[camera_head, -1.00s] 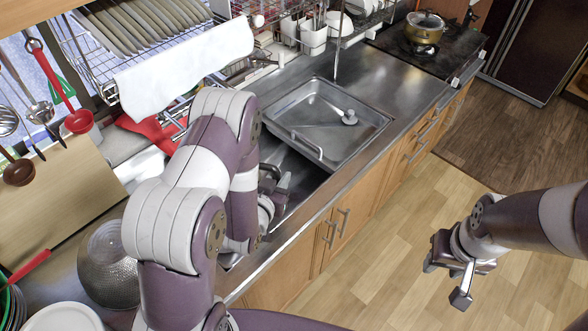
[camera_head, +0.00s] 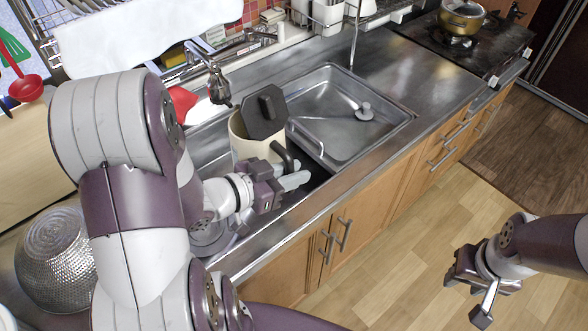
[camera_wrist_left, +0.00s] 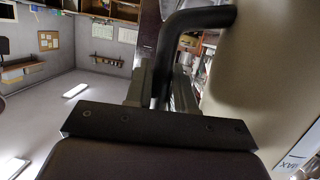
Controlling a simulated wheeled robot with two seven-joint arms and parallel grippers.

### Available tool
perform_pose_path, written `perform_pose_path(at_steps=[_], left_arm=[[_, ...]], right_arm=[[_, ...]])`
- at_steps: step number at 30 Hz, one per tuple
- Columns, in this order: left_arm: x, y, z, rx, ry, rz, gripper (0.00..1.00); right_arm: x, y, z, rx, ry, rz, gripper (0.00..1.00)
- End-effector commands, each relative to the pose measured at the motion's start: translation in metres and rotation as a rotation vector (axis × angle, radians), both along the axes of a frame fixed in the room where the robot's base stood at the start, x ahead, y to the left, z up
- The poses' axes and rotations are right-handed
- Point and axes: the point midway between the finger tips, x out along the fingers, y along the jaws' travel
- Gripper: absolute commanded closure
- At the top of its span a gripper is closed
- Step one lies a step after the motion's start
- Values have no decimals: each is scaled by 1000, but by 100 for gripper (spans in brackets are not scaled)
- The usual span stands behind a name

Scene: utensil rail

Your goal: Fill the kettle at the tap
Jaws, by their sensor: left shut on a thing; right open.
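The cream kettle (camera_head: 243,143) has a dark lid (camera_head: 264,112) that stands raised and tilted over its top. Its black handle (camera_head: 285,157) points toward my left gripper (camera_head: 290,180), which is shut on it. In the left wrist view, the black handle (camera_wrist_left: 172,50) lies between the fingers and the cream body (camera_wrist_left: 262,75) fills the right side. The metal tap (camera_head: 217,82) is just behind and left of the kettle; whether the spout is over its opening, I cannot tell. No water is visible. My right gripper (camera_head: 474,288) is open and empty over the floor.
A steel basin (camera_head: 345,140) lies right of the kettle, with a small round fitting inside. A pot (camera_head: 461,18) sits on the stove at the back right. A metal colander (camera_head: 55,260) is at the lower left. A white cloth (camera_head: 140,38) hangs from the rack.

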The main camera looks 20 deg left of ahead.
Motion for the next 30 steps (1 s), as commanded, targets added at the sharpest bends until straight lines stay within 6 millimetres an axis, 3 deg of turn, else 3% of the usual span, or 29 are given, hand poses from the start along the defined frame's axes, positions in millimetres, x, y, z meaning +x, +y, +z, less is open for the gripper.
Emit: perform_pose_path(at_steps=[30], left_arm=[[27, 50, -116, 1, -3, 0, 100]], right_arm=[[0, 0, -87, 0, 0, 0, 57]])
